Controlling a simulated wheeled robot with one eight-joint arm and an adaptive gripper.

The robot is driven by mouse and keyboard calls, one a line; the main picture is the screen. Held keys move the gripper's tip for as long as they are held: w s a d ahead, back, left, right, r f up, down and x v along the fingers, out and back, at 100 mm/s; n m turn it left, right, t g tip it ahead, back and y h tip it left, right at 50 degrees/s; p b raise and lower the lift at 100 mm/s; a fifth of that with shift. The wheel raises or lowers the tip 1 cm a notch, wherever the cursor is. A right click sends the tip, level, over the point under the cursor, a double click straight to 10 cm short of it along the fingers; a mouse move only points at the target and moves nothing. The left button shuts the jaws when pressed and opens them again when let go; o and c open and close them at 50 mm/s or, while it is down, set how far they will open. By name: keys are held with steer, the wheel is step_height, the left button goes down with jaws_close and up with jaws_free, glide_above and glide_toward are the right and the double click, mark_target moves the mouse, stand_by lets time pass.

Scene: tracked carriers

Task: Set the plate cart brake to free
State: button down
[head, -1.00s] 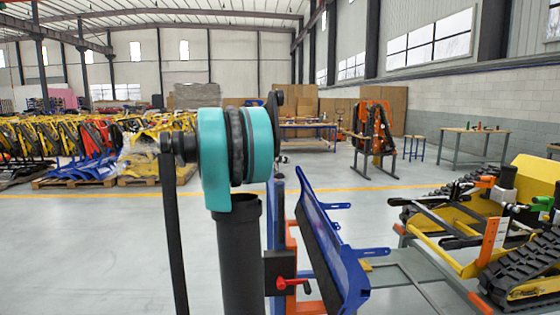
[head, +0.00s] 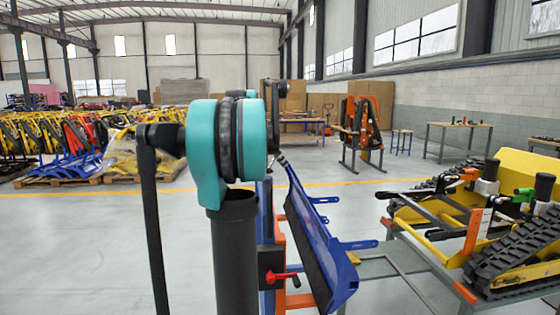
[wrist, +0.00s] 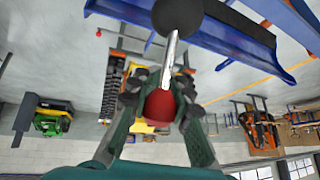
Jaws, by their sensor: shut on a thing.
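My gripper (wrist: 161,112) is shut on a red knob (wrist: 159,106) in the wrist view. A silver rod (wrist: 171,60) runs from the knob up to a black round end (wrist: 178,14). They look like a lever, probably the brake lever. In the head view my gripper is hidden behind my arm. The cart with the long blue panel (head: 318,240) stands just right of my arm. A small red lever (head: 283,276) sits on a black box at the cart's side. I cannot tell whether it is the held one. The brake's setting is not readable.
A grey frame bench (head: 408,278) with yellow tracked carriers (head: 510,240) stands at the right. An orange machine (head: 362,125) and a work table (head: 458,126) stand farther back. Open grey floor (head: 100,240) lies to the left.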

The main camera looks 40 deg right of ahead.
steer(key=shift+f+y, duration=0.1)
steer(key=shift+y, duration=0.2)
steer(key=c, duration=1.3)
jaws_free()
steer(key=shift+d, duration=0.1)
steer(key=v, duration=1.2)
steer(key=shift+s, duration=0.2)
